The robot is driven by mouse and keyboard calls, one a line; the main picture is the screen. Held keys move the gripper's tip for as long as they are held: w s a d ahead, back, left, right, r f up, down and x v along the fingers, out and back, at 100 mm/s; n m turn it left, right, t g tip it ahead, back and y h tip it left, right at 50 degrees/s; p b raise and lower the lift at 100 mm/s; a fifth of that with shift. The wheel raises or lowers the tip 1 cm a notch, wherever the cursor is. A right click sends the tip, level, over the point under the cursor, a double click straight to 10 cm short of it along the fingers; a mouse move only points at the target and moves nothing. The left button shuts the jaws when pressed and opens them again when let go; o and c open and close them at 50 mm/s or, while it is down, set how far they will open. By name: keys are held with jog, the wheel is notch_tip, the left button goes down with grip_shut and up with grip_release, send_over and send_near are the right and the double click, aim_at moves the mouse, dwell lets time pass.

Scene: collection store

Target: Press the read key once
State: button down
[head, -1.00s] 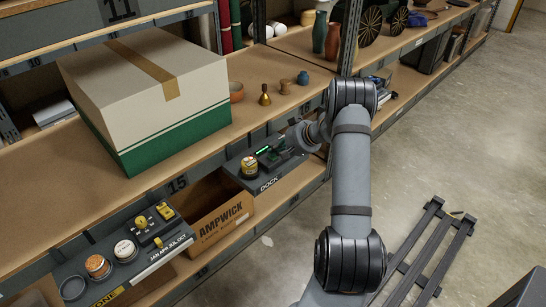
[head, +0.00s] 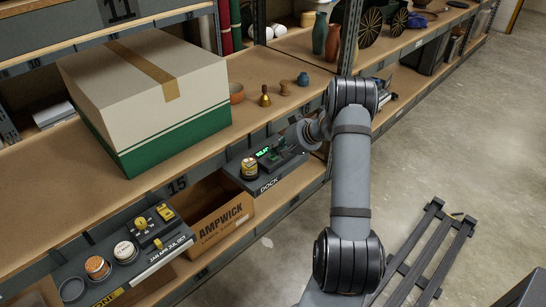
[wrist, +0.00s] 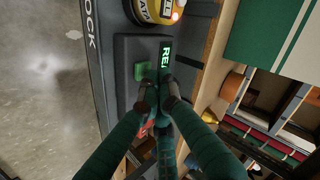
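The dock (head: 268,185), a dark grey unit, sits on the lower shelf. In the wrist view its raised panel (wrist: 125,48) carries a green square key (wrist: 122,69) and a lit green display (wrist: 166,54) whose visible letters begin "REA". The key's own marking is not readable. My gripper (wrist: 158,84) has green fingers with dark tips drawn close together, and nothing shows between them. The tips lie over the panel, right of and below the green key in the picture, apart from it. A red part (wrist: 140,134) is mostly hidden behind the fingers.
A yellow-labelled jar (head: 249,168) stands on the dock, left of the panel in the head view. An open AMPWICK carton (head: 222,224) is left of the dock. The shelf board above (head: 205,150) overhangs behind.

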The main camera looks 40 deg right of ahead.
aim_at(275, 157)
jog(key=shift+r, duration=0.3)
jog(key=shift+r+p, duration=1.1)
jog(key=shift+r, duration=1.35)
jog(key=shift+f, duration=0.15)
jog(key=shift+f+b, duration=0.4)
jog(key=shift+f, duration=0.2)
jog(key=r+p, duration=0.1)
jog(key=p, duration=0.5)
jog(key=shift+w+r+p, duration=0.1)
jog(key=shift+r+p, duration=0.2)
jog(key=shift+r, duration=0.05)
notch_tip(275, 157, up, 4)
jog(key=shift+f, duration=0.2)
